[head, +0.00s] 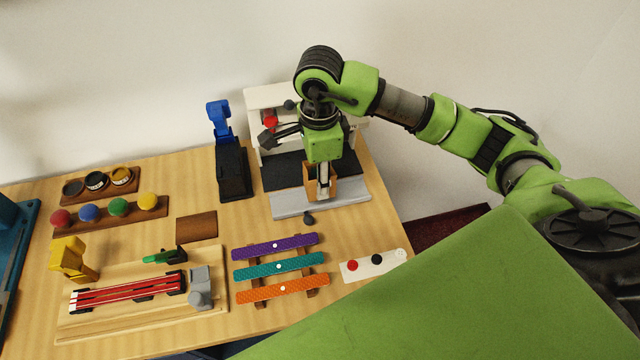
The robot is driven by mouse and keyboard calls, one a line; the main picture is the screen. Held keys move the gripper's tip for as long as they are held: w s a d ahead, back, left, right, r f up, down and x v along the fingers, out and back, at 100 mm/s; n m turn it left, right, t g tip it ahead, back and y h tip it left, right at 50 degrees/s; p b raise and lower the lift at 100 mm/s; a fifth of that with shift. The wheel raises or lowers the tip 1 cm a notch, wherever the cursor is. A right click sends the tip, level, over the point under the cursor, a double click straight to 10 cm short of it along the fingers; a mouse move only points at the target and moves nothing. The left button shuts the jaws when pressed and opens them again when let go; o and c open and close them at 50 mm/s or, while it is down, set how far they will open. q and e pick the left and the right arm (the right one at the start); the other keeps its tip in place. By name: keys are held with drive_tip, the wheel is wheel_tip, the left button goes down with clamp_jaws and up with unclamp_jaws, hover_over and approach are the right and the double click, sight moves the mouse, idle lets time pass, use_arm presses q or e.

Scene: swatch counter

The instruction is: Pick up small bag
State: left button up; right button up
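A small tan-brown piece (333,188), possibly the small bag, stands upright on the grey front ledge of a white and dark stand at the back right. My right gripper (322,188) comes down over it from above. Its metal finger part overlaps the tan piece in the picture. The fingertips are largely hidden against it, so I cannot tell whether they are apart or closed on it. No other bag is clearly visible. My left gripper is not in view.
The stand (290,205) is beside a blue and black device (233,175). Purple, teal and orange strips (280,266) lie in front, with a white button panel (373,265) to their right. Colored balls (118,207) and a wooden board (140,325) are at left. The wall is close behind.

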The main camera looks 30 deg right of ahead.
drive_tip(key=s+a+r+b, duration=0.2)
drive_tip(key=s+a+r, duration=0.5)
drive_tip(key=s+r, duration=0.2)
drive_tip(key=shift+s+a, duration=0.2)
drive_tip(key=shift+s, duration=0.75)
